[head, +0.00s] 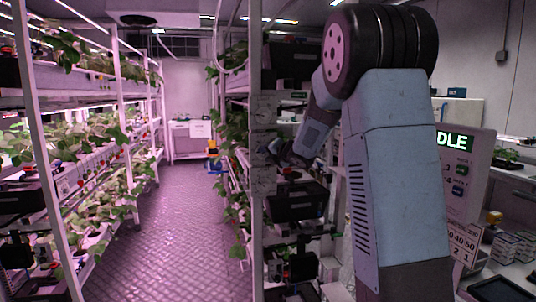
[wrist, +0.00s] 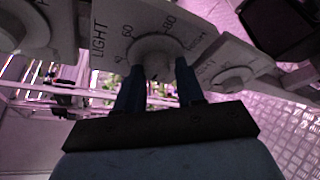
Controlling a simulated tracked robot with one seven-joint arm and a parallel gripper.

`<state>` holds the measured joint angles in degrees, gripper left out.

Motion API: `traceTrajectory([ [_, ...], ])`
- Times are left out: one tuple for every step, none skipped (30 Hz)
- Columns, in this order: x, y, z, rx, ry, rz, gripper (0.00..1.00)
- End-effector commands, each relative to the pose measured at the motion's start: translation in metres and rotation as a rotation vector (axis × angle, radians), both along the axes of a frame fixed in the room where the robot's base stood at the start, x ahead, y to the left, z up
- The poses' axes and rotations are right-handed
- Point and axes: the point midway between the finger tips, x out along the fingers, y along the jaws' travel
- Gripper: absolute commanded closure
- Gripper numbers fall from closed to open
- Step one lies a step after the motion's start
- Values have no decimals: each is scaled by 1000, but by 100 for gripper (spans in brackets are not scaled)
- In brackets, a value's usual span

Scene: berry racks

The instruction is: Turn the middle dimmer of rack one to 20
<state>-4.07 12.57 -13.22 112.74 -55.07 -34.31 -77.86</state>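A white control panel on the rack post carries several round dials in a column. The middle dimmer (wrist: 158,50) is a pale round knob on a plate marked LIGHT, with 60 and 80 readable on its scale. My gripper (wrist: 160,72) has its two dark fingers on either side of this knob. Whether they press on it cannot be told. Its pointer setting is not clear. In the head view my gripper (head: 276,151) is at the middle dial, which it largely hides.
Another dial (wrist: 232,78) lies right of the middle one in the wrist view, and one (wrist: 25,30) at the left. Plant racks (head: 75,150) line the left of a clear aisle (head: 165,235). Dark boxes (head: 297,203) stand right of the panel post.

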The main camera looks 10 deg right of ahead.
Motion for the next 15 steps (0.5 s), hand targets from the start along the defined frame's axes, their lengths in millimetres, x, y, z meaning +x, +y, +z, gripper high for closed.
traceTrajectory([
  [0,0,-1,0,1,-1,59],
  [0,0,0,0,1,-1,56],
  [0,-1,0,0,-1,-2,52],
  [0,-1,1,0,-2,-1,50],
  [0,-1,1,0,-3,-2,47],
  [1,-1,2,0,-3,-3,43],
  [1,-2,2,1,-4,-2,43],
  [1,-2,2,1,-4,-3,43],
  [1,-2,3,1,-4,-3,43],
  [1,-2,3,1,-5,-4,43],
  [1,-2,3,1,-5,-4,43],
  [1,-2,3,1,-6,-3,43],
  [0,-3,3,1,-6,-3,43],
  [0,-3,4,1,-6,-4,43],
  [-2,-3,4,1,-6,-4,43],
])
